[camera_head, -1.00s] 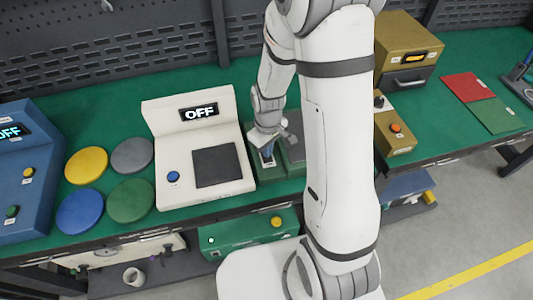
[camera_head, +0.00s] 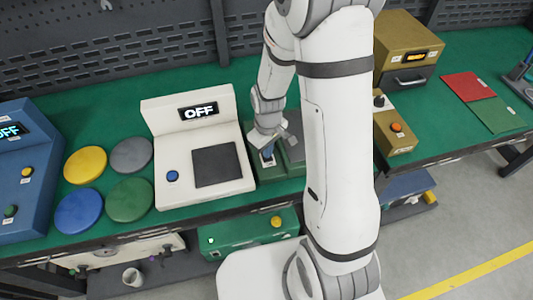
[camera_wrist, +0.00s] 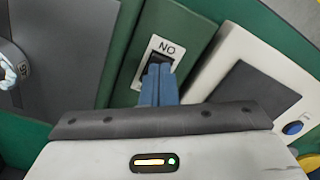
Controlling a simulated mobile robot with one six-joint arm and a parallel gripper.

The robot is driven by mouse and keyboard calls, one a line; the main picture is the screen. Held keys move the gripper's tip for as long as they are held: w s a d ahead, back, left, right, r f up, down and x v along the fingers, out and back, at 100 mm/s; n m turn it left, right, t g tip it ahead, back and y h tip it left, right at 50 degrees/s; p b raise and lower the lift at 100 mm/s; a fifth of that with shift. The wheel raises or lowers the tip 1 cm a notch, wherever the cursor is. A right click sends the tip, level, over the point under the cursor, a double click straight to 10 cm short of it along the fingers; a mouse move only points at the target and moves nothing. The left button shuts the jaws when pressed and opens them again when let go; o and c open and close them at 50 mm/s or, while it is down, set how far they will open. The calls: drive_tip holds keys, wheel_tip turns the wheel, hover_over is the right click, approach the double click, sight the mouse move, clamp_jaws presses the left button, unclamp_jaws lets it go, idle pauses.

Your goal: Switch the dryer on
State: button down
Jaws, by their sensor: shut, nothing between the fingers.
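A green unit (camera_wrist: 186,25) carries a black rocker switch (camera_wrist: 160,62) in a white plate marked "ON". It stands right of the white OFF box, and I cannot read a name on it. My gripper (camera_wrist: 158,72) is shut and empty. Its blue fingertips overlap the lower part of the switch in the wrist view; contact is hard to judge and the switch's position is partly hidden. In the head view my gripper (camera_head: 267,157) points down at this green unit (camera_head: 268,171), which my arm partly covers.
A white box (camera_head: 165,135) with an OFF display and blue button stands close on the left. A grey panel (camera_wrist: 65,40) and a round dial (camera_wrist: 12,65) lie beside the switch in the wrist view. A mustard control box (camera_head: 398,140) is right of my arm.

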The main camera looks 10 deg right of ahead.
drive_tip(key=shift+f+b, duration=0.4)
drive_tip(key=shift+f, duration=0.1)
drive_tip(key=shift+r, duration=0.1)
drive_tip(key=shift+r+p, duration=2.4)
drive_tip(key=shift+r, duration=1.05)
